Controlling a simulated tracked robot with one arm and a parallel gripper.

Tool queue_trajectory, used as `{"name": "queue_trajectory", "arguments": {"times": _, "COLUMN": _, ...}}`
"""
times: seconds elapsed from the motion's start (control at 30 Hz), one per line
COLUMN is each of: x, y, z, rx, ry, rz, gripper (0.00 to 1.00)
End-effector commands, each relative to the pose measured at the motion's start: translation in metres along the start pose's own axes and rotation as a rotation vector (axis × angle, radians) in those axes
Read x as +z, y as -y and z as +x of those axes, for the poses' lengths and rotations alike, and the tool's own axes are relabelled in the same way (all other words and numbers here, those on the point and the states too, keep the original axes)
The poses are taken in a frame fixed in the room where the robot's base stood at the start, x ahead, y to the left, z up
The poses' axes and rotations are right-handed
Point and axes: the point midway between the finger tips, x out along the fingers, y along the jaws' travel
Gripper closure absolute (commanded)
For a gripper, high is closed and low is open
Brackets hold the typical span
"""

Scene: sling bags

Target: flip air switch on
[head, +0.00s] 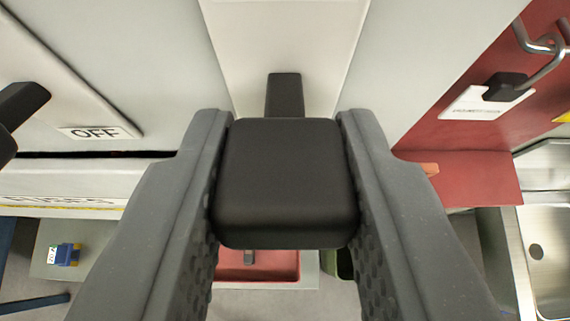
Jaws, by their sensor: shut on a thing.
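A black switch handle (286,185) with a square, rounded end sits between the two grey fingers of my gripper (286,150). My gripper is shut on this handle, with a finger against each side. The handle's narrower black stem (285,94) reaches back to a pale panel (285,40). No label shows beside this handle, so its on or off state cannot be told. The stem's root is partly hidden behind the handle's end.
At left, a white box bears an OFF label (99,132), near another black handle (20,108). At right, a red panel (490,75) carries a metal hook and a white tag. A steel sink (550,235) lies at lower right. A small blue object (65,254) shows lower left.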

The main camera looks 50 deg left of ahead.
Motion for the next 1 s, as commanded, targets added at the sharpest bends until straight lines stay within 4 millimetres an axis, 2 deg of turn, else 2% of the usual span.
{"name": "queue_trajectory", "arguments": {"times": 0.77, "x": 0.0005, "y": 0.0012, "z": 0.0011, "rx": -0.002, "ry": 0.05, "rz": 0.0, "gripper": 0.95}}
{"name": "queue_trajectory", "arguments": {"times": 0.8, "x": 0.0007, "y": 0.0013, "z": 0.0012, "rx": -0.002, "ry": 0.05, "rz": 0.0, "gripper": 0.67}}
{"name": "queue_trajectory", "arguments": {"times": 0.87, "x": 0.0005, "y": 0.0012, "z": 0.0011, "rx": -0.002, "ry": 0.049, "rz": 0.0, "gripper": 0.51}}
{"name": "queue_trajectory", "arguments": {"times": 1.0, "x": -0.0004, "y": 0.0007, "z": 0.0006, "rx": -0.001, "ry": 0.047, "rz": 0.0, "gripper": 0.51}}
